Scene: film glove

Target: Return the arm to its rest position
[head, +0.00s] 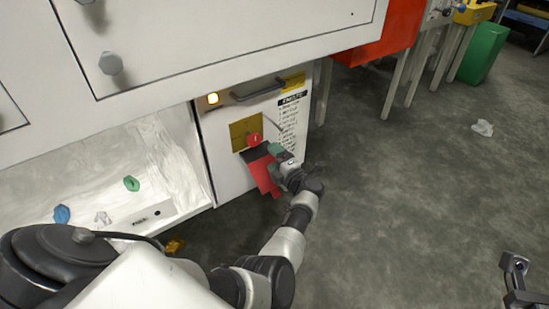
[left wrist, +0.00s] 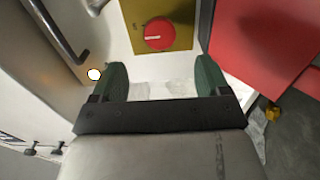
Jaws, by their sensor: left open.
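My left gripper (head: 279,152) is in front of the white cabinet (head: 222,162), beside a red panel (head: 264,176) that hangs at the cabinet's front. In the left wrist view its two green fingers (left wrist: 162,78) are wide apart with nothing between them. A round red knob (head: 254,139) on a yellow plate (head: 240,131) is just beyond the fingers and apart from them. The knob also shows in the left wrist view (left wrist: 159,33). My left arm reaches up from the bottom of the head view.
A dark bar handle (head: 258,92) and a lit round lamp (head: 213,98) are on the cabinet. An open white bay (head: 150,150) at left holds small coloured pieces. Grey floor (head: 420,200) lies mostly clear at right.

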